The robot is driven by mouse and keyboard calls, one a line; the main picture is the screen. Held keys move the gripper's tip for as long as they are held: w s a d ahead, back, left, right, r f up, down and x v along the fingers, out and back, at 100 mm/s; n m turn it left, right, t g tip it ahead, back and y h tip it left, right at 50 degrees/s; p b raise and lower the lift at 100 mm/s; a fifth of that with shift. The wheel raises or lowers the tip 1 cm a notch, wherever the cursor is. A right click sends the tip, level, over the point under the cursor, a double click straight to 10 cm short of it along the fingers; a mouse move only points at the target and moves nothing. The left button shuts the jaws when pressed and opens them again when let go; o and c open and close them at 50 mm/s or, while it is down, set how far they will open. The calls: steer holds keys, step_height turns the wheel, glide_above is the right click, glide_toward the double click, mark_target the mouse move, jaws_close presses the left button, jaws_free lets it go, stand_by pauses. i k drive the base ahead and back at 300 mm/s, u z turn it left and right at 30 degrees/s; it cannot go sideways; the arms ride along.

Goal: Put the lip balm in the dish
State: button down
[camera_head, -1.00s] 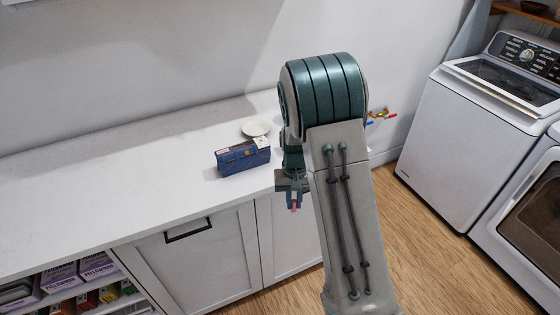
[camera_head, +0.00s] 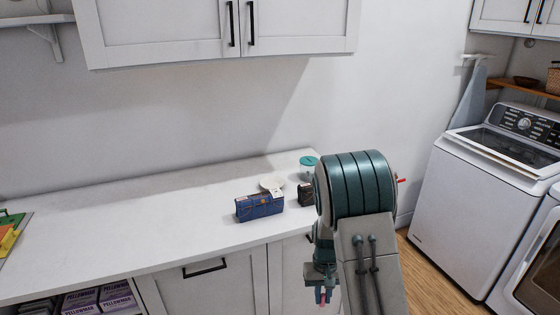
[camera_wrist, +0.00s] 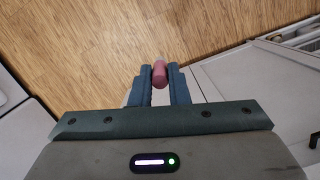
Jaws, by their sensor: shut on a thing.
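My gripper (camera_head: 321,297) is shut on the lip balm (camera_wrist: 159,73), a small pink cylinder. In the wrist view the lip balm sits between the two fingertips, above the wood floor. In the head view my gripper hangs low in front of the counter's front edge, with a bit of pink (camera_head: 322,297) showing at its tip. The dish (camera_head: 271,183), white and shallow, lies on the counter toward the back, partly hidden by the blue box. It is above and left of my gripper in the picture.
A blue box (camera_head: 259,207) stands on the white counter (camera_head: 150,230) in front of the dish. A small dark item (camera_head: 305,194) and a teal-lidded jar (camera_head: 308,167) are to its right. Cabinets (camera_head: 210,30) hang above. A washer (camera_head: 480,200) stands right. The counter's middle left is clear.

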mark_target(272, 186)
steer(key=z, duration=1.5)
steer(key=i, duration=1.15)
steer(key=u, duration=1.65)
